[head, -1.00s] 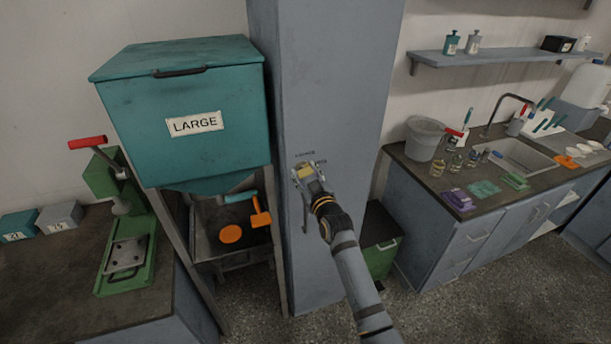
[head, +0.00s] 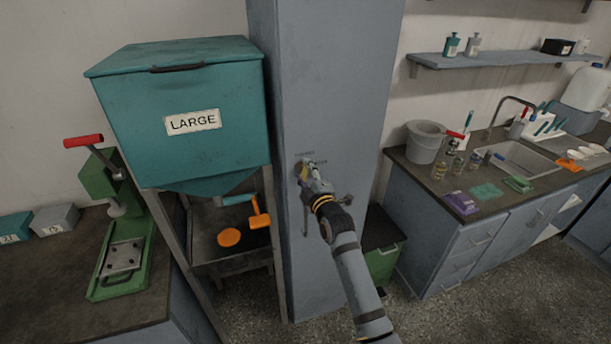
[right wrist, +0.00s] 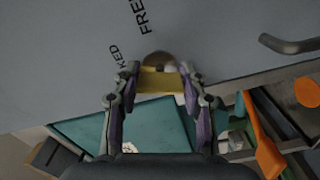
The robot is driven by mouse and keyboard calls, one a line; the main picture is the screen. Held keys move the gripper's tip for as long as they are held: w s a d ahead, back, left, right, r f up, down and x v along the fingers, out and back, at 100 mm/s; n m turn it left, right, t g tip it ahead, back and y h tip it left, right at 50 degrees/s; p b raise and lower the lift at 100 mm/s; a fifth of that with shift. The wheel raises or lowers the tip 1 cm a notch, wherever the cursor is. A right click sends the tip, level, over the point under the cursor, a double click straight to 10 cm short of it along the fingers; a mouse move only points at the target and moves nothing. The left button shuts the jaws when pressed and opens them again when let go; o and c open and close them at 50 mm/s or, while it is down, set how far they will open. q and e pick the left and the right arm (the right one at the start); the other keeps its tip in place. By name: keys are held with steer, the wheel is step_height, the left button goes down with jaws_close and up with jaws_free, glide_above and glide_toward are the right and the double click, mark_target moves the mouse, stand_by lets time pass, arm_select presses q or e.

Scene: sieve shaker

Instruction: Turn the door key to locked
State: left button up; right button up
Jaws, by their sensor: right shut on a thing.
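The yellow door key (head: 303,173) is at the lock on the grey-blue door (head: 325,90) of the tall column in the head view. My right gripper (head: 309,169) is at the door face and shut on the key. In the right wrist view, the yellow key (right wrist: 160,83) sits between my right fingertips (right wrist: 160,84). The round lock (right wrist: 158,60) shows just beyond it, partly hidden by the key. Parts of the printed words, "KED" and "FRE", show on the door beside the lock. My left gripper is not in view.
A door handle (right wrist: 290,44) lies near the lock. A teal bin marked LARGE (head: 190,110) stands left of the door, above an orange scoop (head: 259,215). A green press (head: 125,230) is further left. A sink counter (head: 460,205) with glassware is on the right.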

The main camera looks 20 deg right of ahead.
steer(key=shift+n+b, duration=0.3)
steer(key=shift+n, duration=1.5)
steer(key=o, duration=1.2)
steer(key=shift+c, duration=0.2)
steer(key=shift+s, duration=0.1)
steer(key=s, duration=1.1)
steer(key=shift+s+d, duration=0.15)
steer(key=shift+s, duration=0.25)
